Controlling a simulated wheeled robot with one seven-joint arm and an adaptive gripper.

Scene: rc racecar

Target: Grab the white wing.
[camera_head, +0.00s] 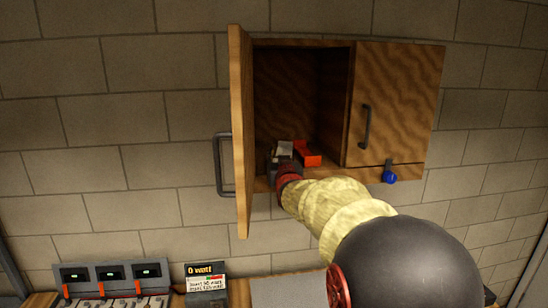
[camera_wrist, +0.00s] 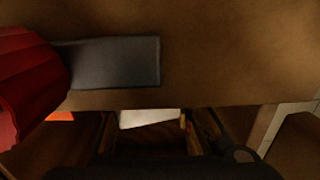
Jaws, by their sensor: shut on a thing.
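The white wing (camera_head: 285,148) is on the left side inside the open wall cabinet, near its front edge. It also shows as a pale strip in the wrist view (camera_wrist: 146,117), at the far end of my gripper. My gripper (camera_head: 274,158) reaches into the cabinet from the front and is shut on the white wing. In the wrist view the fingers (camera_wrist: 150,132) are dark and the contact is partly hidden in shadow. My arm covers part of the cabinet's front edge in the head view.
A red piece (camera_head: 308,155) lies just right of the wing. The open cabinet door (camera_head: 241,130) stands close on the left. The right door (camera_head: 395,105) is shut. A blue object (camera_head: 389,177) is at the lower right. Electrical devices (camera_head: 110,278) stand below on the left.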

